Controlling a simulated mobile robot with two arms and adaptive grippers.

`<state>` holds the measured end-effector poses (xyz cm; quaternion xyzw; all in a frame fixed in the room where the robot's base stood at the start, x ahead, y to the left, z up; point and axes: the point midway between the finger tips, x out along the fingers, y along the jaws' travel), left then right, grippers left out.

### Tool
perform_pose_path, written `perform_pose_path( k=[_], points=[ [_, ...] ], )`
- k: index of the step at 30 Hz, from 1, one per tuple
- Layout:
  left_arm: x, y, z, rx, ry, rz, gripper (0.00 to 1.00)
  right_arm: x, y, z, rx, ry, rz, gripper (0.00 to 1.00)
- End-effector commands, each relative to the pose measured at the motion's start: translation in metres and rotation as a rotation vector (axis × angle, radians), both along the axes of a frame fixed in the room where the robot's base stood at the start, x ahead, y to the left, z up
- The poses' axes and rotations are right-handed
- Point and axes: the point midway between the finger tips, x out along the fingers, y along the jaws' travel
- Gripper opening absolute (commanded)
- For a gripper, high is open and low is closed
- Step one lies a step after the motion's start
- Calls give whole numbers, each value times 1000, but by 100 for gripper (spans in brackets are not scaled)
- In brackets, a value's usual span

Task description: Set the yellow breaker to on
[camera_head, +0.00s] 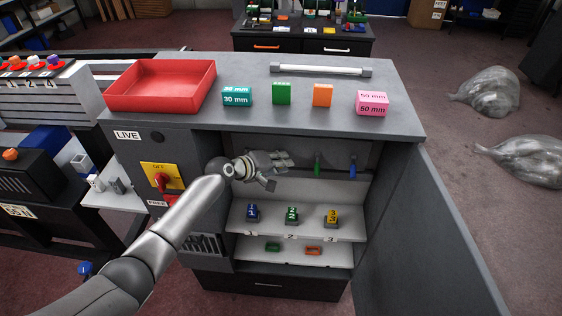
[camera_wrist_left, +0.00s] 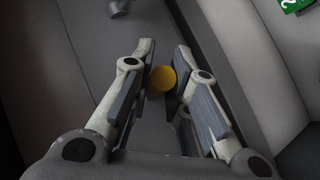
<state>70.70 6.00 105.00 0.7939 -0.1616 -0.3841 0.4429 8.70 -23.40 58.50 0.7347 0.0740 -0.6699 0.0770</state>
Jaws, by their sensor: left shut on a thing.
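The open grey cabinet (camera_head: 400,115) has a row of coloured breaker handles at the top inside. A green handle (camera_head: 317,166) and a blue handle (camera_head: 352,168) show there. The yellow breaker's place is hidden behind my left gripper (camera_head: 275,170) in the head view. In the left wrist view the round yellow end of the yellow breaker (camera_wrist_left: 162,78) sits between the fingertips of my left gripper (camera_wrist_left: 164,68), which is shut on it. Whether the yellow handle is up or down cannot be told. My right gripper is not in view.
A red rotary switch on a yellow plate marked OFF (camera_head: 160,173) is left of the opening. Numbered blue, green and yellow blocks (camera_head: 331,217) stand on the shelf below. The open door (camera_head: 415,235) bounds the right. A red tray (camera_head: 160,103) and several blocks lie on top.

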Motion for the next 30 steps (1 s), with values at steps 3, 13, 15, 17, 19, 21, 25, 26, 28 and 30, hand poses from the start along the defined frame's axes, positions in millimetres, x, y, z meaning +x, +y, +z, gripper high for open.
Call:
perform_pose_path(
  k=[3, 13, 15, 17, 19, 21, 25, 26, 28, 30],
  points=[
    [0, 0, -1, 1, 2, 0, 0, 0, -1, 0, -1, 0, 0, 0],
    [0, 0, -1, 1, 1, 0, 26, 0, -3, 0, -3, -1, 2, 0],
    [0, 0, -1, 1, 0, 0, 26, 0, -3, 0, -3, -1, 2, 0],
    [0, 0, 0, 1, -1, 0, 26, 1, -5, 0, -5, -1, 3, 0],
    [-1, 1, 0, 1, -1, 0, 26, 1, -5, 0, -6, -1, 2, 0],
    [-3, 3, 2, 1, -1, 0, 26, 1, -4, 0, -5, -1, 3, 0],
    [-11, 11, 7, 2, -2, -1, 26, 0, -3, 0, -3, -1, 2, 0],
    [-14, 13, 9, 1, -2, 0, 26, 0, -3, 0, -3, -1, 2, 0],
    [-21, 19, 13, 3, -1, -1, 26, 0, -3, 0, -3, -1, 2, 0],
    [-28, 27, 18, 3, -2, 1, 26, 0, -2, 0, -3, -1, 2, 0]
  ],
)
